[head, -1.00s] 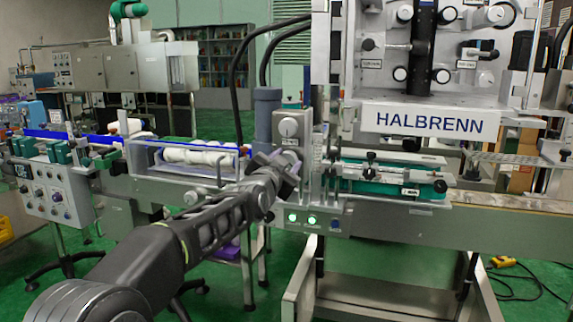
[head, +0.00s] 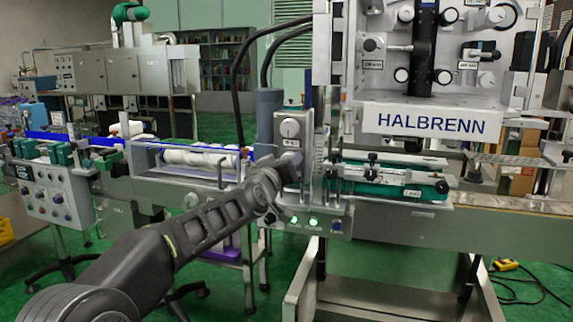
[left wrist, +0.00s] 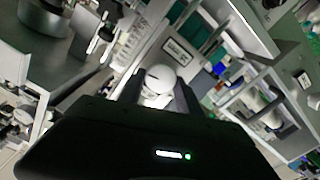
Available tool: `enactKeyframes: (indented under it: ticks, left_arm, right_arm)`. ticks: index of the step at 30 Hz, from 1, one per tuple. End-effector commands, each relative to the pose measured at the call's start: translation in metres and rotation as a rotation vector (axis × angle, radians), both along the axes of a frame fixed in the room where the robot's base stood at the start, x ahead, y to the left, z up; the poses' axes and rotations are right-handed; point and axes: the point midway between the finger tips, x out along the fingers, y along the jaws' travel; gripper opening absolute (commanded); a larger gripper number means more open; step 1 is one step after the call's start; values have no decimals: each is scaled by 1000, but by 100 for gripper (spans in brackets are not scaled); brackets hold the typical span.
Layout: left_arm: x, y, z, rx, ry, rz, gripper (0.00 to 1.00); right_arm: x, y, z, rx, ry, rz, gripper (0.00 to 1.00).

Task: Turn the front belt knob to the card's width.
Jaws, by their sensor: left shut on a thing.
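My left gripper (head: 290,165) reaches in from the left to the front of the labelling machine, below a grey box with a round knob (head: 289,128). In the left wrist view the two dark fingers (left wrist: 160,92) are shut on a pale round knob (left wrist: 160,76) with a dark pointer line on its face. I take this to be the front belt knob; in the head view it is hidden by the gripper. A small framed label plate (left wrist: 178,52) sits beyond it. Its writing is too small to read, and I cannot pick out the card. My right gripper is not in view.
Green-lit buttons (head: 313,221) sit just below the gripper. A guarded roller section (head: 200,158) is to its left, and a green-and-metal belt unit (head: 390,182) to its right. The HALBRENN panel (head: 430,122) stands above right. A yellow object (head: 507,265) with cable lies on the floor.

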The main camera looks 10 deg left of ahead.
Motion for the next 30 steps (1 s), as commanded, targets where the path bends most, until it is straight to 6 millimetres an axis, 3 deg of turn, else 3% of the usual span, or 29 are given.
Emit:
enactKeyframes:
  ticks: [30]
  left_arm:
    - [0, 2, -5, -962, 64, 0, 1]
  right_arm:
    - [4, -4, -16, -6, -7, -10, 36]
